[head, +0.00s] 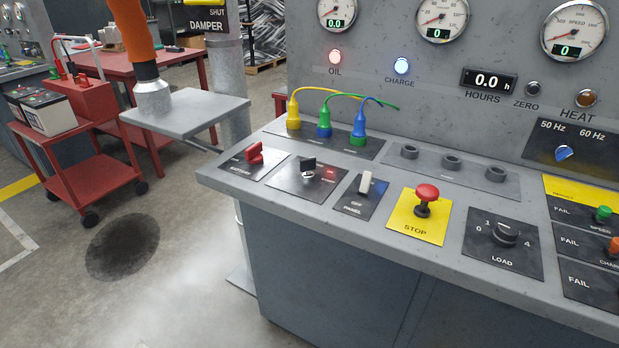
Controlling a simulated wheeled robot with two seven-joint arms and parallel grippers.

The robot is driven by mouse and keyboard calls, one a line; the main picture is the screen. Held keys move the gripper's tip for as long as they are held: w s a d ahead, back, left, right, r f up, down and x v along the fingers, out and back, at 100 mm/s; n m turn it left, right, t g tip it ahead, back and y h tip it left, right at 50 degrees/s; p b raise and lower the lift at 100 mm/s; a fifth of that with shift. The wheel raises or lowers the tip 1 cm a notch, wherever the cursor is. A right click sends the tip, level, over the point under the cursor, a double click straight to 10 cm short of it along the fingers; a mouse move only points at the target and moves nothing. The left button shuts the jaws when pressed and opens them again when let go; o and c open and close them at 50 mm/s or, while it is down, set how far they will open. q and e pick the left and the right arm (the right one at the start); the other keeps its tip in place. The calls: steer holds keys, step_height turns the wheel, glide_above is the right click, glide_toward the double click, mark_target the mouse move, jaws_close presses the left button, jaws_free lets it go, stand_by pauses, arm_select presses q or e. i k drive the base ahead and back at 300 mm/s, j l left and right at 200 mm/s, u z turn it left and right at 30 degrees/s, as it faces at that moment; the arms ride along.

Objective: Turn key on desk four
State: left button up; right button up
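A grey control desk (285,215) fills the right and middle of the head view. A key switch with a black-headed key (308,165) sits on a dark plate near the desk's left end. The key stands up from a round metal lock, with a small red mark on the plate to its right. No desk number is readable. Neither of my grippers shows in this view.
Beside the key are a red battery switch (254,152), a white-handled panel switch (366,184), a red stop button (427,196) and a load knob (506,234). Colored plugs (324,121) with cables stand behind.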

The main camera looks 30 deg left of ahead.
mark_target(307, 164)
steer(key=j, duration=0.45)
steer(key=i+j, duration=0.15)
steer(key=j, duration=0.75)
steer(key=i+u, duration=0.05)
